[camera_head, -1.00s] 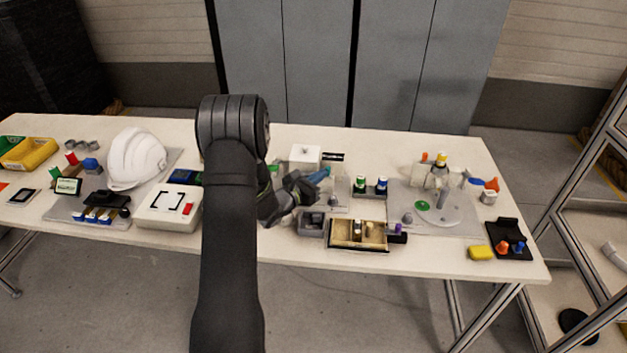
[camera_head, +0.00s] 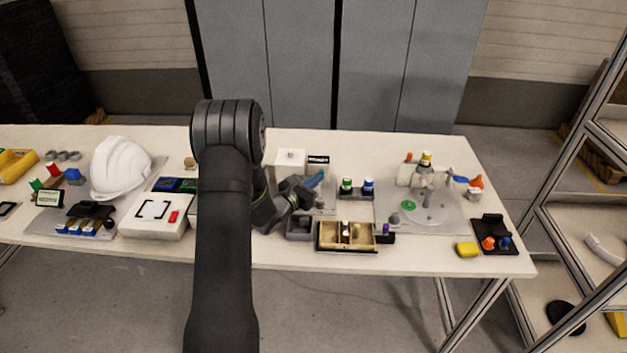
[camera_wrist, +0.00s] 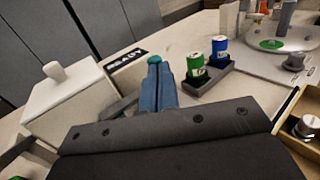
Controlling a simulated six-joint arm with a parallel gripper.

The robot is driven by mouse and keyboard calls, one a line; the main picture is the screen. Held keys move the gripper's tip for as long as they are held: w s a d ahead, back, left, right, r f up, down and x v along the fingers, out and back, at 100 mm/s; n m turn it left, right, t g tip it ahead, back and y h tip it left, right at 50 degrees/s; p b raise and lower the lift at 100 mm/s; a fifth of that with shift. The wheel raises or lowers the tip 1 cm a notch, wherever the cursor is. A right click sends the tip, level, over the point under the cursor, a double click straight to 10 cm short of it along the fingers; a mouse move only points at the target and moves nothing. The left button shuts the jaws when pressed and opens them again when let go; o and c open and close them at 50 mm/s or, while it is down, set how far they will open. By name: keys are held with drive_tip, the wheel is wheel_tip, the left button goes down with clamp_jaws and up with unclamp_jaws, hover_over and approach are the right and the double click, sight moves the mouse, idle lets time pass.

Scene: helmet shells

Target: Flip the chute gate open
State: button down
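My gripper (camera_head: 297,189) is low over the table, left of the two small bottles. In the wrist view its dark body fills the bottom, and its fingertips are not clearly seen. A blue bar with a teal tip (camera_wrist: 158,88) stands out just beyond the gripper body; it also shows in the head view (camera_head: 314,180). Whether it is held, and whether it is the chute gate or a tool, I cannot tell. A white box with a knob (camera_wrist: 65,100) is to its left. A black label (camera_wrist: 126,60) lies behind it. No chute gate can be named with certainty.
A green can (camera_wrist: 196,72) and a blue can (camera_wrist: 219,51) stand in a dark holder on the right. A divided wooden tray (camera_head: 345,247) and a grey bin (camera_head: 299,236) are in front. A white helmet (camera_head: 121,168) is on the left, a grey plate (camera_head: 455,228) on the right.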

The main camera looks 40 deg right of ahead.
drive_tip(key=s+a, duration=0.2)
drive_tip(key=a, duration=1.1)
drive_tip(key=shift+a, duration=0.4)
drive_tip(key=d, duration=0.3)
drive_tip(key=w+d, duration=0.1)
drive_tip(key=d, duration=0.5)
drive_tip(key=shift+w, duration=0.35)
drive_tip(key=shift+w+a, duration=0.2)
drive_tip(key=shift+w, duration=0.35)
drive_tip(key=shift+w+a, duration=0.2)
drive_tip(key=shift+w, duration=0.35)
drive_tip(key=s+a, duration=0.1)
drive_tip(key=a, duration=0.5)
drive_tip(key=shift+s, duration=0.1)
